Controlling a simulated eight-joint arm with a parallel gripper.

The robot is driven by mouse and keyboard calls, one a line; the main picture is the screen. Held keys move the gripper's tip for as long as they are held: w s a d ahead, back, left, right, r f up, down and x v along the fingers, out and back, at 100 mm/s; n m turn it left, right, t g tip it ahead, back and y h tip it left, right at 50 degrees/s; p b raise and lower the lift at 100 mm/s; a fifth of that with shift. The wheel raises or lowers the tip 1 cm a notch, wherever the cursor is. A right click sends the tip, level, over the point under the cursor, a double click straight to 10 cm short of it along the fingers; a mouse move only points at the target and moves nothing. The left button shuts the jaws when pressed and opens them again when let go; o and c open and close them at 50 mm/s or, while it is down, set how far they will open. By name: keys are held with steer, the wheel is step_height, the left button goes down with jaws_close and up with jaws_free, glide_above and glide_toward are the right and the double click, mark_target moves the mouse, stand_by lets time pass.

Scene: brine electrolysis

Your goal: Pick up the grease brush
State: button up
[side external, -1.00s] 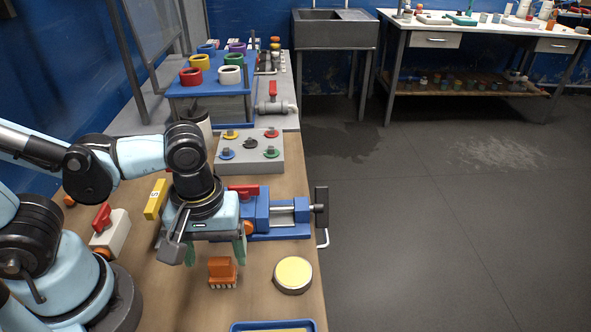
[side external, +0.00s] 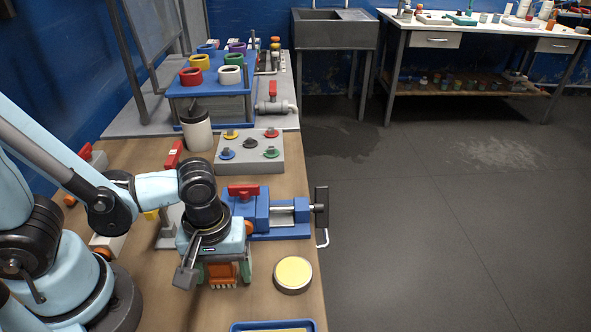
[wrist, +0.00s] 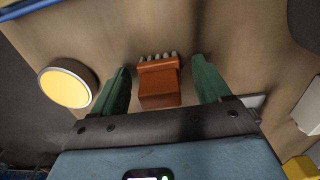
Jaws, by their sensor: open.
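The grease brush (side external: 222,282) is a small orange block with a row of pale bristle tufts. It is on the wooden bench beneath my gripper (side external: 223,275), and its upper part is partly hidden in the side view. In the wrist view, the brush (wrist: 158,82) sits between the two green fingers of my gripper (wrist: 159,66). The fingers are open, one on each side, with a visible gap to the brush on both sides. The bristles point away from the palm in that view.
A blue vise (side external: 262,216) is behind my gripper. A blue tray (side external: 240,326) lies at the front edge. A grey panel with coloured knobs (side external: 249,153) stands farther back.

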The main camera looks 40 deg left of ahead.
steer(key=c, duration=1.1)
steer(key=shift+r, duration=0.15)
steer(key=shift+c, duration=0.3)
steer(key=shift+r, duration=1.1)
steer(key=shift+s+d+r, duration=0.1)
steer(key=shift+s+r, duration=0.05)
steer(key=shift+r, duration=0.35)
steer(key=shift+s+r, duration=0.15)
steer(key=shift+r, duration=0.3)
steer(key=s+d+r, duration=0.5)
steer(key=s+r, duration=0.1)
steer(key=s, duration=0.3)
steer(key=shift+s+d+r, duration=0.25)
steer(key=shift+d+r, duration=0.05)
steer(key=shift+d, duration=0.1)
